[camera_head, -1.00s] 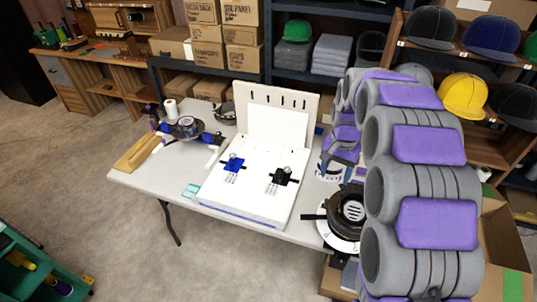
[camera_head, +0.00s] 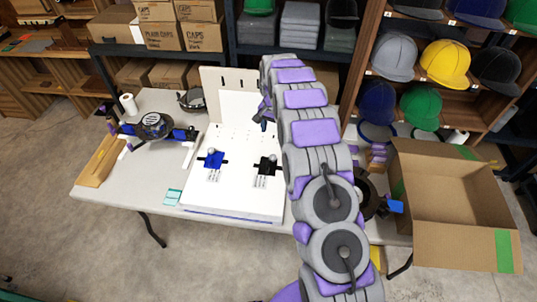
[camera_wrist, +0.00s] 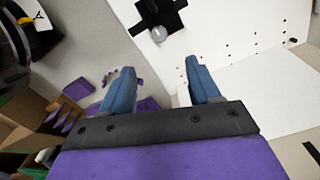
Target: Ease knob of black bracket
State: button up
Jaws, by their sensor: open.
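The black bracket (camera_head: 265,166) is mounted on the right part of the white board (camera_head: 232,200) on the table. In the wrist view the black bracket (camera_wrist: 160,16) is at the top, with a round grey knob (camera_wrist: 159,34) at its lower edge. The blue bracket (camera_head: 212,160) sits to its left on the same board. My gripper (camera_head: 264,118) is beyond the black bracket, near the upright white panel. In the wrist view my gripper (camera_wrist: 156,88) shows two blue fingers spread apart with nothing between them. The fingers are apart from the knob.
My arm passes along the board's right side. A cardboard box (camera_head: 450,200) stands open at the right, beside shelves of caps (camera_head: 445,63). A dark round device (camera_head: 154,125) and a wooden piece (camera_head: 97,162) lie on the table's left. The table's front left is mostly clear.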

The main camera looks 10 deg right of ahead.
aim_at(272, 157)
jog(key=f+b, duration=0.3)
jog(key=f, duration=1.2)
jog(key=shift+d+f, duration=0.15)
jog(key=shift+d, duration=0.05)
jog(key=shift+d+f, duration=0.2)
jog(key=shift+f, duration=0.1)
jog(key=shift+a, duration=0.1)
jog(key=shift+a, duration=0.15)
jog(key=shift+c, duration=0.6)
jog(key=shift+a, duration=0.15)
jog(key=shift+c, duration=1.4)
jog(key=shift+d+r, duration=0.15)
jog(key=shift+d, duration=0.05)
jog(key=c, duration=0.6)
